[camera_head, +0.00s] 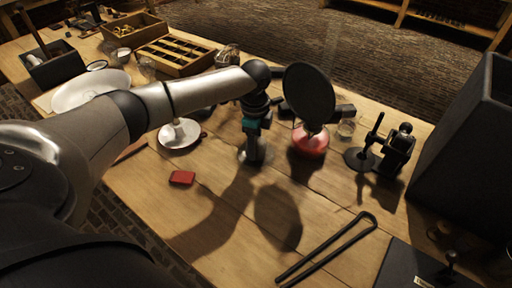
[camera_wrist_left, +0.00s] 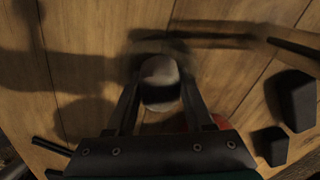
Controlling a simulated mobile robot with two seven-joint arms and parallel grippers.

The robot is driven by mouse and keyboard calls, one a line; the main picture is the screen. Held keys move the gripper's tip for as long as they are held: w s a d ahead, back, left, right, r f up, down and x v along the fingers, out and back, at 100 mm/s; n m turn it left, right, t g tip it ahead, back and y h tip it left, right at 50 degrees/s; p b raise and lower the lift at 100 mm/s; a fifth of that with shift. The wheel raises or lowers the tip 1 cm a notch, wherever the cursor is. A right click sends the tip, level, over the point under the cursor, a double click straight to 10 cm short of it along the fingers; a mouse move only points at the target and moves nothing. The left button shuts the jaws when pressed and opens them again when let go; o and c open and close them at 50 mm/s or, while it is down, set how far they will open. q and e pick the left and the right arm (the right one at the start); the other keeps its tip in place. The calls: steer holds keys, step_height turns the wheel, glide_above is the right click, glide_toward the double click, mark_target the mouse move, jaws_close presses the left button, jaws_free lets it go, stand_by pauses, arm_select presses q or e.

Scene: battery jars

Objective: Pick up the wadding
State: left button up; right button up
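My left gripper (camera_head: 254,156) points down over the middle of the wooden table, with its fingers near the surface. In the left wrist view, a pale, rounded, soft-looking lump (camera_wrist_left: 160,80), which looks like the wadding, lies between the two fingers of the left gripper (camera_wrist_left: 160,88). The fingers stand apart on either side of it. Its near side is dark, and whether the fingers touch it is unclear. In the head view the lump cannot be made out apart from the fingers. My right gripper is not in view.
A dark disc (camera_head: 308,95) on a red base (camera_head: 310,143) stands close right of the gripper. A white round stand (camera_head: 179,134) is left.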

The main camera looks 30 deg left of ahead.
arm_select(q)
jaws_close()
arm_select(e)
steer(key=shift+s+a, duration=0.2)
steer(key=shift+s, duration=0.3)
arm_select(q)
steer(key=shift+r, duration=0.1)
step_height(320, 180, up, 20)
steer(key=p, duration=0.5)
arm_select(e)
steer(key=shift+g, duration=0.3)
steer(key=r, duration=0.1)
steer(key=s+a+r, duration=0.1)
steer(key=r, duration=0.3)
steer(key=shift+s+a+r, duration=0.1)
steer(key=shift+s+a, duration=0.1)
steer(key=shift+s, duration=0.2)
